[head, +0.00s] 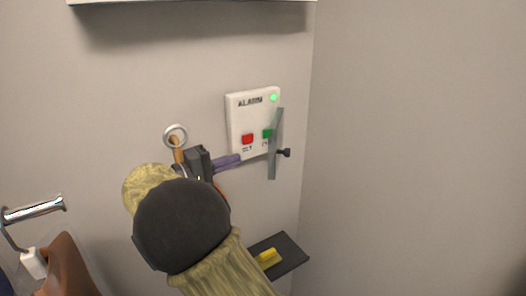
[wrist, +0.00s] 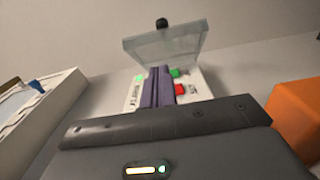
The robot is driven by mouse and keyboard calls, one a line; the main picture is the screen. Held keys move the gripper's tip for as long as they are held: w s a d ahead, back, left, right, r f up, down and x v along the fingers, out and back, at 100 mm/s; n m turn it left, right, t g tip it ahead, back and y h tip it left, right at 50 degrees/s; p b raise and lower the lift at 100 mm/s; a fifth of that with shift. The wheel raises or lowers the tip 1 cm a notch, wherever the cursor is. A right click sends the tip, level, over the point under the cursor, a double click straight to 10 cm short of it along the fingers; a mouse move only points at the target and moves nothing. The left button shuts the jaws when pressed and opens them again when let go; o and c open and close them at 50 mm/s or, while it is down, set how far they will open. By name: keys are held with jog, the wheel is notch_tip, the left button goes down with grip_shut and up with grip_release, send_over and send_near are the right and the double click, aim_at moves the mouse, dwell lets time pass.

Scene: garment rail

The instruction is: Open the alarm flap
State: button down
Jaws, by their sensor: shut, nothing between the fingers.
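The white alarm panel (head: 236,118) is on the wall, with a red button (head: 247,139), a green button (head: 267,133) and a lit green lamp (head: 274,97). Its clear grey flap (head: 275,150) stands swung out from the panel's right side, with a black knob (head: 284,153). Both buttons are uncovered. In the wrist view the flap (wrist: 165,44) stands out above the panel, its knob (wrist: 162,24) at the far edge. My gripper (head: 238,159) is shut and empty, its purple fingers (wrist: 158,87) in front of the panel's lower part. Contact with the panel is unclear.
A metal ring on a wooden stick (head: 176,136) shows just behind my gripper. A dark shelf (head: 290,250) with a yellow piece (head: 267,258) is below. A chrome bar (head: 33,210) and a brown garment (head: 65,268) are at lower left. The right wall is bare.

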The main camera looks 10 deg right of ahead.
jog(key=shift+d, duration=0.15)
jog(key=p+x, duration=0.4)
jog(key=x, duration=0.5)
jog(key=shift+w+d+p, duration=0.2)
jog(key=shift+d+p, duration=0.15)
jog(key=shift+f+b, duration=0.15)
jog(key=shift+b, duration=0.2)
